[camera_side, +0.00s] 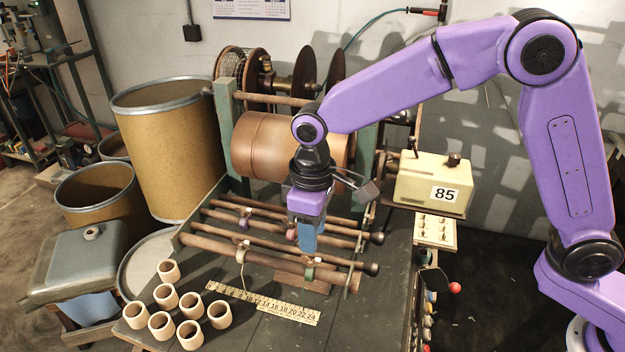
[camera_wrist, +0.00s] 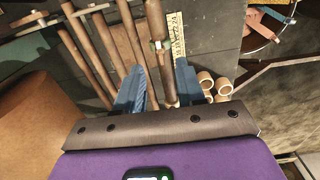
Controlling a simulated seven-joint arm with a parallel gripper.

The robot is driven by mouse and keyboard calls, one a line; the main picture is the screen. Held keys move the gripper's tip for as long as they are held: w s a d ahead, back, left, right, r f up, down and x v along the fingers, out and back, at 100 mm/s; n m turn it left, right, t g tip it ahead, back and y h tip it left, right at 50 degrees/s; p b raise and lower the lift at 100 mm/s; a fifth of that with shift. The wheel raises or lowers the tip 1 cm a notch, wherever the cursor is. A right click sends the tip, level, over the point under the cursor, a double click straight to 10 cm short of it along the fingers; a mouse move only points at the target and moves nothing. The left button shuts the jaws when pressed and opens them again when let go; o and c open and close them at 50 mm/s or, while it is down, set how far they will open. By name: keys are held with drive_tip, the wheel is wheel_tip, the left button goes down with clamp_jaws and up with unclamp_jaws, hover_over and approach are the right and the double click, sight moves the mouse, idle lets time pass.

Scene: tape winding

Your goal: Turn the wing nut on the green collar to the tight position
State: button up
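Nothing is held. The nut's exact angle is too small to read.
Several tan cups (camera_side: 190,333) and a yellow ruler (camera_side: 265,303) lie in front. A large copper drum (camera_side: 270,145) stands behind the rack.

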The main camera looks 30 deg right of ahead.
wheel_tip(320, 180, up, 12)
drive_tip(key=shift+f, duration=0.2)
idle(0.5)
drive_tip(key=s+d+f+n, duration=0.2)
drive_tip(key=s+d+f, duration=0.2)
drive_tip(key=s+d, duration=0.8)
drive_tip(key=s+d+f+n, duration=0.1)
drive_tip(key=s+d+f, duration=0.3)
drive_tip(key=s+d, duration=0.9)
drive_tip(key=shift+d+f+n, duration=0.15)
drive_tip(key=shift+d+n, duration=0.25)
drive_tip(key=shift+w, duration=0.1)
